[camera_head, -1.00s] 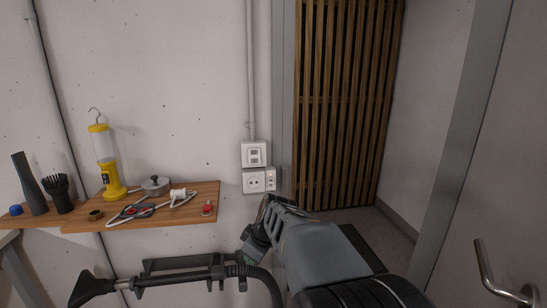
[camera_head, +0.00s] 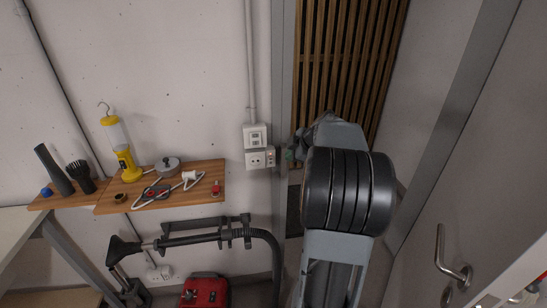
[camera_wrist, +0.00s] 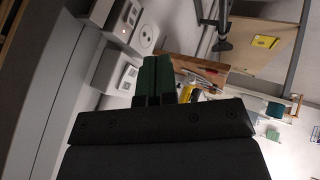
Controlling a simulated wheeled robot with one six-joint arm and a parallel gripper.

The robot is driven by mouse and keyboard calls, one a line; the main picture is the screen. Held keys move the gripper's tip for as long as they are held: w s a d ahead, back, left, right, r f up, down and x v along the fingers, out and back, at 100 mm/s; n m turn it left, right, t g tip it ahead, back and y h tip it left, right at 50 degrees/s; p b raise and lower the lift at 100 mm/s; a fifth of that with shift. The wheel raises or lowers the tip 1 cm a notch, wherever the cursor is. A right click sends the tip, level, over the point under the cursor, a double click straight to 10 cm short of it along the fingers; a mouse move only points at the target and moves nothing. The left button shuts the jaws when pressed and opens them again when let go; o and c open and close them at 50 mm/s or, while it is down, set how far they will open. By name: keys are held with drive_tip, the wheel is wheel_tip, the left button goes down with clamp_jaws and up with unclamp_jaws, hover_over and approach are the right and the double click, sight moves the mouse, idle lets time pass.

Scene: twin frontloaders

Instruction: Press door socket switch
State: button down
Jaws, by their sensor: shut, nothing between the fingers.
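A white wall socket (camera_head: 256,159) with a narrow switch section (camera_head: 270,157) on its right is mounted beside the door frame. In the wrist view the round socket (camera_wrist: 147,37) and the switch section (camera_wrist: 124,29), with a small lit red spot, lie at the upper left. My gripper (camera_head: 291,154) is just right of the switch section in the head view, partly hidden by my arm. In the wrist view my gripper's green fingertips (camera_wrist: 158,62) are shut together and empty, with a visible gap to the switch. I cannot tell the exact distance.
A second white wall box (camera_head: 255,136) sits directly above the socket. A wooden shelf (camera_head: 205,172) on the left holds a yellow lamp (camera_head: 121,150) and small tools. A vacuum hose (camera_head: 268,240) hangs below. A grey door with a handle (camera_head: 452,262) stands at the right.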

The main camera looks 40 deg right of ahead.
drive_tip(key=p, duration=0.5)
approach(271, 161)
drive_tip(key=x, duration=0.6)
drive_tip(key=shift+a+f, duration=0.4)
drive_tip(key=shift+s, duration=0.1)
